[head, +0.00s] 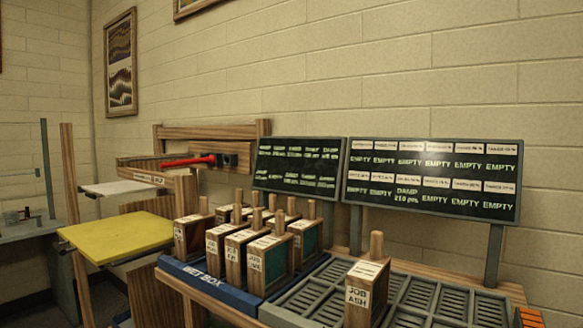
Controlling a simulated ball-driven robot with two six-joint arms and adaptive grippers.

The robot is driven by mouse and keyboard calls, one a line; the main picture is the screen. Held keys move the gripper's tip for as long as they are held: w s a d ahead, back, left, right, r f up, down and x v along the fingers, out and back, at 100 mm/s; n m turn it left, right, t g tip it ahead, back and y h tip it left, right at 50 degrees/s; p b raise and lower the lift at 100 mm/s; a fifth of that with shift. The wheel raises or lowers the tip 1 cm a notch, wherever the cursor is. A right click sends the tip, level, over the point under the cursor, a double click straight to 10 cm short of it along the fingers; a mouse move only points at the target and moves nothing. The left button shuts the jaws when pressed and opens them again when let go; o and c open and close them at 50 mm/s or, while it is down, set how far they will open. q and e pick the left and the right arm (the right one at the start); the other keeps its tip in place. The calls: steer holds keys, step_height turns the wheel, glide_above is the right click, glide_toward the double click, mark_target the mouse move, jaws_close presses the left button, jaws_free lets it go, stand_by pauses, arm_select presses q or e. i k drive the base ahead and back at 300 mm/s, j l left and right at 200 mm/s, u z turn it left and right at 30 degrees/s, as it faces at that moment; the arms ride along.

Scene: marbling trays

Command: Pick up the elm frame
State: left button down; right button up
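Several wooden frames with peg handles and white labels stand upright, close together, in a blue box marked WET BOX (205,283). The labels on the front ones, such as the front right frame (258,262) and the front left frame (214,250), are too small to read surely. I cannot tell which one is the elm frame. Another frame, labelled JOB ASH (360,297), stands apart in the grey slotted rack at the front right. Neither of my grippers is in view.
The grey slotted rack (300,301) has many empty slots. Two dark boards (298,167) (432,180) stand behind it; the right one mostly reads EMPTY. A yellow panel (118,236) and a red-handled tool (188,160) are at the left.

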mark_target(189, 231)
steer(key=i+j+z, duration=0.15)
steer(key=j, duration=0.2)
steer(key=i+j+z, duration=0.1)
steer(key=j, duration=0.25)
steer(key=i+j+z, duration=0.15)
steer(key=j, duration=0.2)
steer(key=i+j+z, duration=0.1)
steer(key=j, duration=0.25)
steer(key=i+j+z, duration=0.15)
steer(key=j, duration=0.25)
steer(key=i+l, duration=0.2)
steer(key=l, duration=0.15)
steer(key=i+l, duration=0.2)
steer(key=l, duration=0.2)
steer(key=i+l, duration=0.2)
steer(key=l, duration=0.15)
